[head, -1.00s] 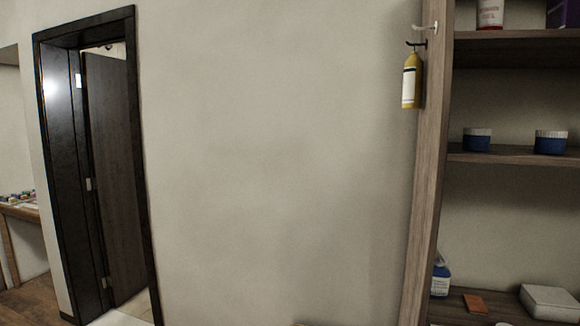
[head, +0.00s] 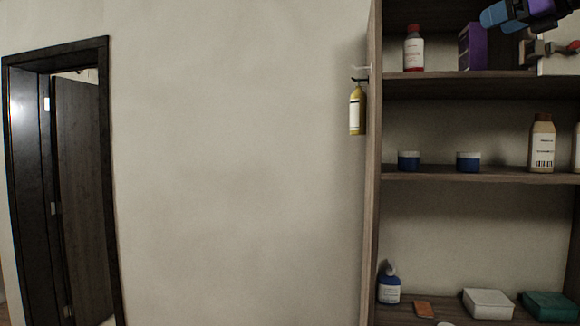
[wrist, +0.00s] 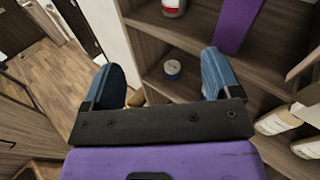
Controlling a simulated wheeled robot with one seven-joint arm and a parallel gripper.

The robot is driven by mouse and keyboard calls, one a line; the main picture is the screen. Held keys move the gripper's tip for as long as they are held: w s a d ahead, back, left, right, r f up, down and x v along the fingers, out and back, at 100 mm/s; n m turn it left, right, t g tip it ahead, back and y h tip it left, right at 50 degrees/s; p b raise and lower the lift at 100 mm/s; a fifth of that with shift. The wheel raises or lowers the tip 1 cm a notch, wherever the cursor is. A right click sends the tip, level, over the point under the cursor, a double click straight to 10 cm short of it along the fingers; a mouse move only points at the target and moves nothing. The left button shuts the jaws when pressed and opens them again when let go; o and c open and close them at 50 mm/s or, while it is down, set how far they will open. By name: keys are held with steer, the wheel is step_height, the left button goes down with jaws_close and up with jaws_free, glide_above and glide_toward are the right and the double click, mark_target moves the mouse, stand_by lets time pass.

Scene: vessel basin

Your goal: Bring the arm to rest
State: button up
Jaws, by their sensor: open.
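My gripper (wrist: 165,82) is open in the wrist view, with its two blue fingers spread wide and nothing held between them. Past the fingers lies the shelf unit, with a small blue and white tub (wrist: 172,68) showing in the gap, apart from the fingers. In the head view my gripper (head: 508,14) shows only partly at the top right corner, in front of the upper shelf. The rest of my arm is mostly outside that view.
The wooden shelf unit (head: 373,200) fills the right side. It holds a red and white bottle (head: 413,50), a purple box (head: 472,46), blue tubs (head: 468,161) and a beige bottle (head: 541,145). A yellow bottle (head: 357,110) hangs beside it. A dark doorway (head: 112,180) is at left; bare wall lies between.

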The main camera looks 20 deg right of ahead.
steer(key=w+a+f+n+g+y, duration=0.1)
steer(key=w+a+f+n+g, duration=0.2)
steer(key=a+f+n+g, duration=1)
steer(key=s+a+f+n+h, duration=0.1)
steer(key=s+a+f+n, duration=0.3)
steer(key=f, duration=0.6)
steer(key=s+a+f+n+t+h, duration=0.1)
steer(key=s+a+f+n, duration=0.3)
steer(key=a+f+n, duration=0.3)
steer(key=s+a+f+n, duration=0.4)
steer(key=f+n, duration=0.4)
steer(key=f, duration=0.6)
steer(key=shift+a+f+n+t+h, duration=0.3)
steer(key=shift+a+f+h, duration=0.1)
steer(key=shift+a, duration=0.45)
